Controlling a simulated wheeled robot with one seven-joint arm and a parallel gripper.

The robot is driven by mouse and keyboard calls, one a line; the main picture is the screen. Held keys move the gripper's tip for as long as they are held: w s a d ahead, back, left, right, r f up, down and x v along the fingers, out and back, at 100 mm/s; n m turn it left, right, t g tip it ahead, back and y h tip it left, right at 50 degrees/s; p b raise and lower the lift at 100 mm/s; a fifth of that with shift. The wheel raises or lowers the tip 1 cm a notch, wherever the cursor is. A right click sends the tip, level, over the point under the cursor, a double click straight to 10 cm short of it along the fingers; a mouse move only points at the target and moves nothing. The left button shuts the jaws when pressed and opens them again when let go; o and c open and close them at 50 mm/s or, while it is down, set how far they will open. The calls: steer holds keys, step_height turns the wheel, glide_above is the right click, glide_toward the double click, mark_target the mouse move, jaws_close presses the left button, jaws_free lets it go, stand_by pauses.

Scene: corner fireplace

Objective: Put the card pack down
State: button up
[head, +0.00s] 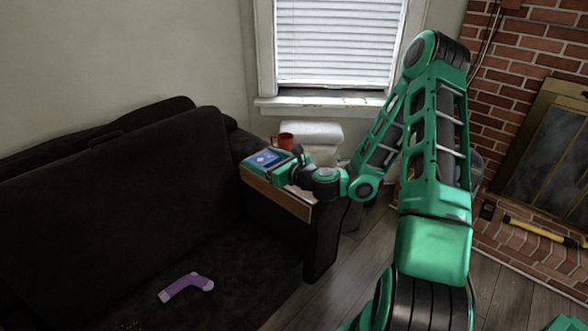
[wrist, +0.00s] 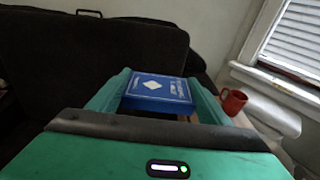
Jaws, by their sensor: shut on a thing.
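The blue card pack (wrist: 158,92) lies flat between the two green fingers of my gripper (wrist: 160,95) in the wrist view. In the head view the card pack (head: 266,158) shows in my gripper (head: 268,161), over the wooden top of the sofa's armrest (head: 282,195). My gripper is shut on the pack. I cannot tell whether the pack's underside touches the wood, as the fingers and palm hide it.
A red mug (head: 284,140) stands just beyond my gripper; it also shows right of the fingers in the wrist view (wrist: 233,101). The dark sofa (head: 110,210) has a purple sock-like item (head: 186,287) on its seat. A window is behind, a brick fireplace at right.

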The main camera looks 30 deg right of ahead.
steer(key=w+d+f, duration=0.3)
steer(key=w+d, duration=0.2)
steer(key=w, duration=0.6)
steer(key=w+d+f, duration=0.3)
steer(key=w+d, duration=0.2)
steer(key=w, duration=0.5)
steer(key=shift+y, duration=0.3)
steer(key=shift+s+d+f, duration=0.7)
steer(key=shift+d+f, duration=1.1)
steer(key=shift+d, duration=0.05)
steer(key=shift+s+d+f, duration=0.65)
steer(key=shift+d+f, duration=1.15)
steer(key=shift+d, duration=0.1)
steer(key=shift+s+d+f, duration=0.7)
steer(key=shift+d+f, duration=1.1)
steer(key=shift+d, duration=0.05)
steer(key=shift+f, duration=0.15)
steer(key=shift+f, duration=0.15)
steer(key=o, duration=1.2)
steer(key=shift+d, duration=0.1)
